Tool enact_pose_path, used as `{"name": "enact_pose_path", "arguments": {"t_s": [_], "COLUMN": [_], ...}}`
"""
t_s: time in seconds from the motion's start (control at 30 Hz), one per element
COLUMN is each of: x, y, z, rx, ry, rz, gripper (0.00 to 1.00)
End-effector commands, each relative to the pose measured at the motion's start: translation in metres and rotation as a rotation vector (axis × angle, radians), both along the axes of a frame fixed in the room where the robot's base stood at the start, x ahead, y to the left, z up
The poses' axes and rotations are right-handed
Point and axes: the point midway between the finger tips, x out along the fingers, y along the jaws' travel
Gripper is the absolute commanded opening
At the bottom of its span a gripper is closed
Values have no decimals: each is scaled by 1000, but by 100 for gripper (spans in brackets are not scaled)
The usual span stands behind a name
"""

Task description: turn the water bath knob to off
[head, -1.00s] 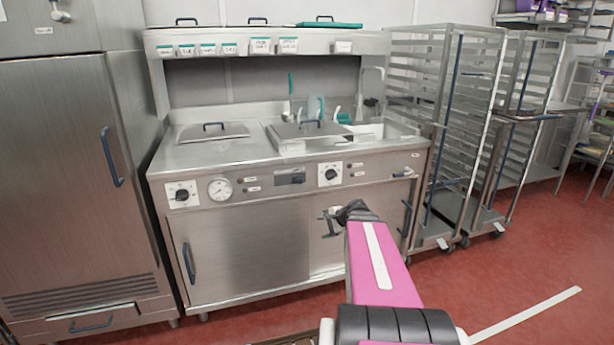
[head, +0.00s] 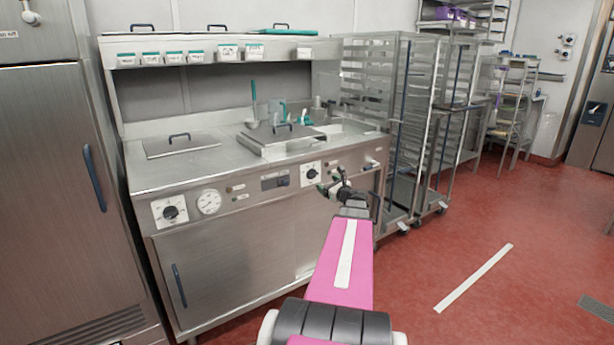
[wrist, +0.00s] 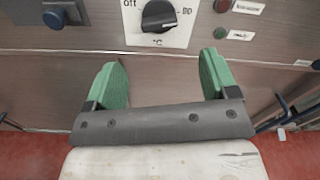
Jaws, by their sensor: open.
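A black knob on a white square dial sits on the right part of the steel front panel. This right knob (head: 311,173) also shows at the top of the wrist view (wrist: 159,15), where its dial reads "Off" at upper left and "°C" below. I cannot read which unit it belongs to, and its exact setting is unclear. A second black knob (head: 170,212) is at the panel's left end, beside a round gauge. My gripper (head: 331,187) is open and empty, its green fingers below the right knob in the wrist view (wrist: 163,62), apart from it.
A red lamp (wrist: 222,5) and a green lamp (wrist: 219,34) are right of the dial. A display (head: 275,181) lies to its left. Cabinet doors are below. A rack trolley (head: 405,130) stands close to the right. The red floor (head: 480,230) at right is open.

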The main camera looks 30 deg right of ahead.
Motion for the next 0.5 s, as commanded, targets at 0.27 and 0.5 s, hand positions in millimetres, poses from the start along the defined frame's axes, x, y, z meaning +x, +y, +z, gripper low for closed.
{"name": "enact_pose_path", "arguments": {"t_s": [0.27, 0.5], "x": [29, 54], "y": [2, 4], "z": [0, 0], "rx": [-2, -3], "ry": [0, 1], "rz": [2, 3], "gripper": [79, 79]}}
